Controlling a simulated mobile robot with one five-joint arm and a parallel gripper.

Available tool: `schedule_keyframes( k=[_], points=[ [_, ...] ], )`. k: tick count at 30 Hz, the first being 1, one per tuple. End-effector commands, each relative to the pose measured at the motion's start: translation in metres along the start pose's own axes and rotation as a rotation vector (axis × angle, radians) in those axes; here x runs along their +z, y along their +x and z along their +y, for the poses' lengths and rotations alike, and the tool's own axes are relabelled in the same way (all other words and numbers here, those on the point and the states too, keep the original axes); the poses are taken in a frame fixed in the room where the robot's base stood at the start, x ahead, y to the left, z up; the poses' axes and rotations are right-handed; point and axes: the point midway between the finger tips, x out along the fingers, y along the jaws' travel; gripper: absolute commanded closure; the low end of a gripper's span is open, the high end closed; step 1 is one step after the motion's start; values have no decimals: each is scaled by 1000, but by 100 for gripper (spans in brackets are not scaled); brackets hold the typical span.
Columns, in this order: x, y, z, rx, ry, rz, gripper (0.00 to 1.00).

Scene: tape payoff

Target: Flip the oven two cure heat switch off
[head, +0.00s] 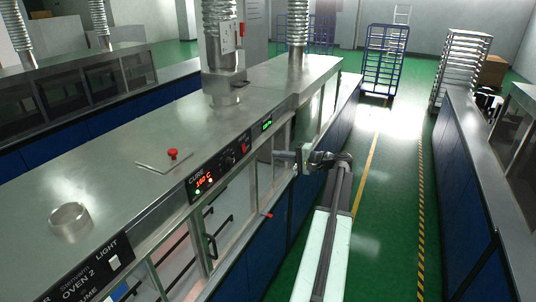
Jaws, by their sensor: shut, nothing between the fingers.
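The oven two front (75,279) carries an "OVEN 2" label at the lower left. A black panel marked CURE (217,170) is on the front edge of the oven top, with a red lit display (205,180) and small controls to its right. Which control is the heat switch is too small to tell, and its position cannot be read. My gripper (279,156) is shut and empty, pointing left toward the oven front. It is to the right of the CURE panel, apart from it in the picture.
A white LIGHT switch (114,262) is at the lower left. A red mushroom button (173,154) and a metal ring (70,222) are on the oven top. A green display (267,123) is beyond the panel. The green aisle (385,190) is open, with a blue rack (384,62) at its far end.

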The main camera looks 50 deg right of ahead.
Motion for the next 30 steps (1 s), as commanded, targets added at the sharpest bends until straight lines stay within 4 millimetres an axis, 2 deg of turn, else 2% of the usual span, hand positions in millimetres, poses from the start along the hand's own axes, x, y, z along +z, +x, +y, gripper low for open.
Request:
schedule_keyframes(
  k=[9,15,21,30],
  points=[
    [2,73,1,1,0,-6,100],
    [3,109,1,1,0,-7,100],
    [3,124,0,1,0,-6,100],
    [4,126,0,1,0,-6,100]
  ],
)
